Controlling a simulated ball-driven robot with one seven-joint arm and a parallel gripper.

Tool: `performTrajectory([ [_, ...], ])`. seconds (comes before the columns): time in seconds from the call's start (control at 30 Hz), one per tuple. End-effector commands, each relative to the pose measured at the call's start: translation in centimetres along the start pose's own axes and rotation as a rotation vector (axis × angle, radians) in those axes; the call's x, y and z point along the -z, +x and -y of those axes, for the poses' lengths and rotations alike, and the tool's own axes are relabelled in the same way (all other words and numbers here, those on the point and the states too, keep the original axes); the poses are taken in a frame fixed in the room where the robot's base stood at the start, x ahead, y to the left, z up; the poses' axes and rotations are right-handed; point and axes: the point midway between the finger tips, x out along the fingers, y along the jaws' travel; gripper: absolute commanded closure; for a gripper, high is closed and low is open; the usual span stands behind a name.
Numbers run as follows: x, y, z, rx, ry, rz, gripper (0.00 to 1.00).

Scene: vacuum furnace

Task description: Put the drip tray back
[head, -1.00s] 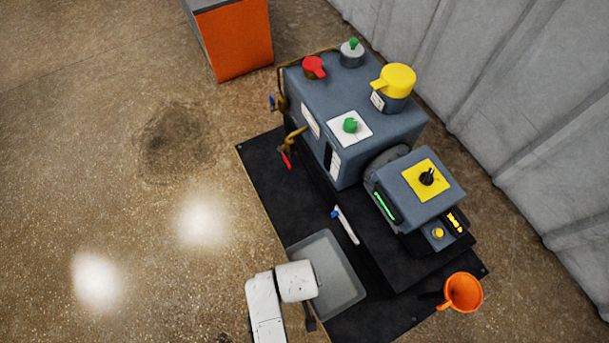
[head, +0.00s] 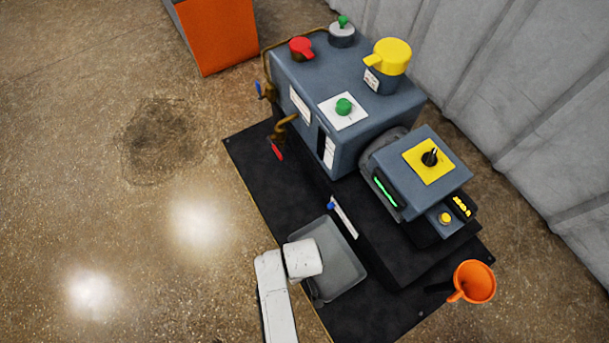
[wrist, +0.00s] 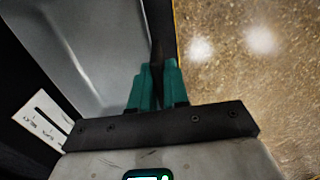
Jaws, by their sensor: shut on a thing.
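The drip tray (head: 342,268) is a shallow grey rectangular pan over the front part of the black base mat (head: 255,185), beside the raised black plinth under the machine. It fills the upper left of the wrist view (wrist: 85,40). My gripper (wrist: 155,88) has teal fingers closed on the tray's narrow dark part at its outer edge. In the head view my white wrist covers the tray's left side and hides the fingers. I cannot tell whether the tray touches the mat or hangs just above it.
The blue-grey furnace (head: 345,100) stands behind, with a smaller unit (head: 420,170) at its right. A white strip with a blue end (head: 343,218) lies near the tray. An orange funnel (head: 474,282) is at the mat's right corner. Floor at left is clear.

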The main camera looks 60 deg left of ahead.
Motion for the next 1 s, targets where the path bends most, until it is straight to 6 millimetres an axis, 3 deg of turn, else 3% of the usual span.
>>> performTrajectory([
  [0.17, 0.0, 0.3, 0.0, -0.001, 0.000, 0.000, 1.00],
  [0.2, 0.0, 0.2, 0.0, 0.000, 0.000, 0.001, 0.82],
  [0.43, 0.0, 0.2, 0.0, 0.000, 0.000, 0.001, 0.60],
  [0.77, 0.0, -0.4, 0.0, 0.000, 0.000, 0.000, 0.60],
  [1.0, 0.0, -4.5, -0.1, -0.001, 0.001, -0.001, 0.60],
])
